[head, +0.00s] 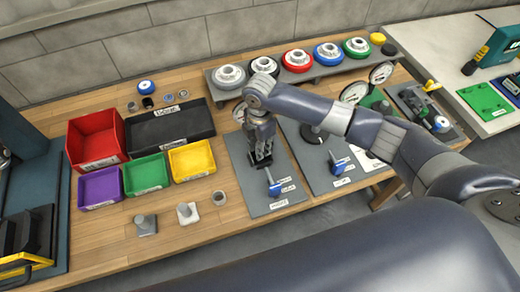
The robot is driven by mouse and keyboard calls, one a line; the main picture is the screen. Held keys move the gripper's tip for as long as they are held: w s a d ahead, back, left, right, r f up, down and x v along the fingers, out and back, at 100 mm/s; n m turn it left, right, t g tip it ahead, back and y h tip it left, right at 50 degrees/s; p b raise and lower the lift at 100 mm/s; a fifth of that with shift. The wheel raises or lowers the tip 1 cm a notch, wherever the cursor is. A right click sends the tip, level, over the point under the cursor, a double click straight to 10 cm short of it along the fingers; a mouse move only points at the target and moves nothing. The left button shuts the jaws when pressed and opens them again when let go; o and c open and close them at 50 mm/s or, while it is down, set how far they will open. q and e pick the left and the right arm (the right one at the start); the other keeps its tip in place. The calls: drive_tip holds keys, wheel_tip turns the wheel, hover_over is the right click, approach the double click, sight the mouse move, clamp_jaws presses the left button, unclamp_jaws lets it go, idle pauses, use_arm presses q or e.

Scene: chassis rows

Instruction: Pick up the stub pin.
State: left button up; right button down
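My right arm comes in from the right, and its gripper (261,160) points down over the left grey chassis plate (250,196). Its fingers are small and dark here; I cannot tell how far apart they are or whether anything is between them. No part is clearly marked as the stub pin. Possible pins are a grey post on a square base (146,225) and a smaller post on a pale base (187,213), both upright on the wooden table at the front. My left gripper is not in view.
Red (122,141), purple (83,195), green (131,186) and yellow (176,172) bins and a black tray (200,127) stand left. Blue-handled parts (273,188) stand on the plates. A grey rack (213,85) holds coloured discs behind. Bare table lies at front left.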

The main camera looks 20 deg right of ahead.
drive_tip(key=shift+s+a+r+b, duration=0.15)
drive_tip(key=shift+s+r+b, duration=0.1)
drive_tip(key=shift+r, duration=0.25)
drive_tip(key=shift+s+a+r+b, duration=0.1)
drive_tip(key=shift+s+a+r, duration=0.1)
drive_tip(key=shift+r, duration=0.3)
drive_tip(key=s+a+b, duration=0.1)
drive_tip(key=s+a, duration=0.2)
drive_tip(key=s, duration=0.3)
drive_tip(key=s+a+r+b, duration=0.1)
drive_tip(key=s+a, duration=0.2)
drive_tip(key=s, duration=0.4)
drive_tip(key=shift+s+a+r+b, duration=0.15)
drive_tip(key=shift+a+r+b, duration=0.15)
drive_tip(key=shift+a, duration=0.1)
drive_tip(key=shift+r, duration=0.15)
drive_tip(key=r+p, duration=0.1)
drive_tip(key=p, duration=0.1)
drive_tip(key=shift+r+p, duration=0.35)
drive_tip(key=shift+d, duration=0.1)
